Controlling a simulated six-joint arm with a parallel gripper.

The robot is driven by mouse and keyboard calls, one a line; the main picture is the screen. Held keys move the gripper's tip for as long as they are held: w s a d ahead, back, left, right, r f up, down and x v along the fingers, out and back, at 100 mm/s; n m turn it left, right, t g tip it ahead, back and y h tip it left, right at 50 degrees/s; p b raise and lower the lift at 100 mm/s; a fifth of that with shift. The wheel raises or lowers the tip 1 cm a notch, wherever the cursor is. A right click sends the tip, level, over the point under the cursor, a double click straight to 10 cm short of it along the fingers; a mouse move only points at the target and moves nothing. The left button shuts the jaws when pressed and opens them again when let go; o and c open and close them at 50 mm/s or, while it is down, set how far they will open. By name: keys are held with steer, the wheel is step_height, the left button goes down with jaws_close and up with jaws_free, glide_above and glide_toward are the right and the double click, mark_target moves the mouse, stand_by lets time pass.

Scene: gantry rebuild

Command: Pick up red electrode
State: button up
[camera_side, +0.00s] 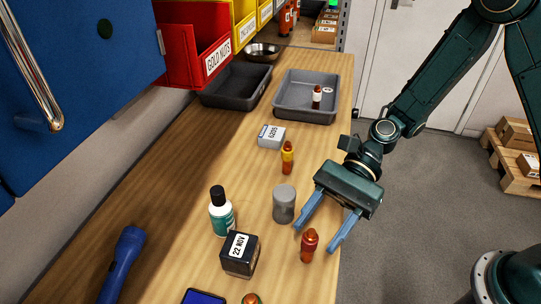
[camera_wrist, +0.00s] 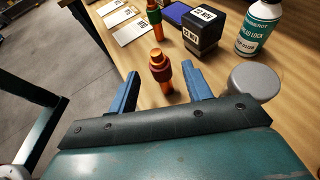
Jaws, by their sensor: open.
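The red electrode (camera_side: 310,246) stands upright on the wooden bench near its right edge. In the wrist view the red electrode (camera_wrist: 160,72) shows its copper tip and red collar, centred between my fingers. My gripper (camera_side: 315,240) is open, with its two blue fingers pointing down toward the electrode, one on each side in the picture. In the wrist view my gripper (camera_wrist: 159,68) has a clear gap between each fingertip and the electrode. Whether the fingertips reach down to its height is hard to tell.
A grey cylinder (camera_side: 284,204) stands close to my left finger. A black box (camera_side: 240,255), a glue bottle (camera_side: 222,213) and a yellow electrode (camera_side: 287,158) stand nearby. A green-ringed electrode (camera_wrist: 154,14) stands beyond the red one. A grey tray (camera_side: 338,112) sits farther back.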

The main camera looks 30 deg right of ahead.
mark_target(304, 249)
steer(key=shift+x, duration=2.5)
jaws_close()
step_height(304, 249, up, 20)
